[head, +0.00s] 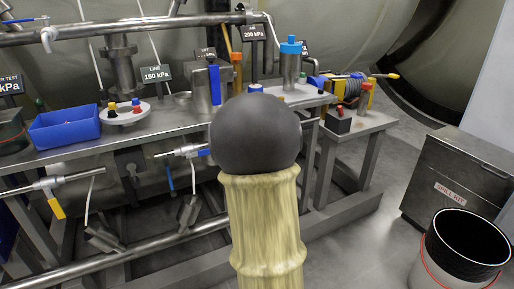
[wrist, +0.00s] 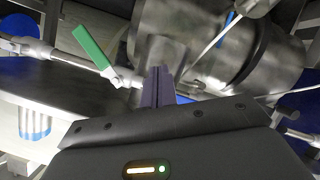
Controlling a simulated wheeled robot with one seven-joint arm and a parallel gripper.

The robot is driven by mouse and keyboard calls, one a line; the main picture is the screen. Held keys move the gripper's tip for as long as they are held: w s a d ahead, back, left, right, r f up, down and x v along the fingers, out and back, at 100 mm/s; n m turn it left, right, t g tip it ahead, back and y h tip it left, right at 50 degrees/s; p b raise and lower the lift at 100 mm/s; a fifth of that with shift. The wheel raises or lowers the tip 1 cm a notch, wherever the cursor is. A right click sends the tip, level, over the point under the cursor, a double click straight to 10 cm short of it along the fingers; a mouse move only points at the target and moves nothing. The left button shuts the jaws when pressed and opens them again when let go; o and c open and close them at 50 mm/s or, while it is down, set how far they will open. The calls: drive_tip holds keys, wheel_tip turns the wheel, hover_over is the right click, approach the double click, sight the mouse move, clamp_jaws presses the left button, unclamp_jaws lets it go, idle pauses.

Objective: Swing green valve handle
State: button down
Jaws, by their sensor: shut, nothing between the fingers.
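The green valve handle (wrist: 90,46) shows in the wrist view at the upper left. It is a flat green lever slanting down to the right to a bright metal valve on a thin pipe (wrist: 75,56). My gripper (wrist: 158,74) is shut and empty, its fingers pointing up the picture. In that picture the fingers are right of the handle's lower end, with a visible gap; the depth between them is unclear. In the head view I cannot see the green handle or my gripper; my arm, with a dark round joint, blocks the middle.
Below are a yellow-handled valve (head: 55,207) and a blue-handled valve (head: 196,152). A grey cabinet (head: 455,180) and black-lined bucket (head: 466,245) stand right.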

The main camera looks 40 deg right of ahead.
drive_tip(key=s+a+m+g+y+p, duration=0.1)
drive_tip(key=s+a+g+p, duration=0.3)
drive_tip(key=s+a, duration=0.5)
drive_tip(key=s+a+r+m+g+y+p, duration=0.1)
drive_tip(key=s+a+g+y+p, duration=0.2)
drive_tip(key=s+a, duration=0.6)
drive_tip(key=a+g+p, duration=0.2)
drive_tip(key=a+g, duration=0.1)
drive_tip(key=a, duration=0.5)
drive_tip(key=shift+s+m+y, duration=0.25)
drive_tip(key=shift+m+y, duration=0.05)
drive_tip(key=shift+m, duration=0.1)
drive_tip(key=shift+d+r, duration=0.1)
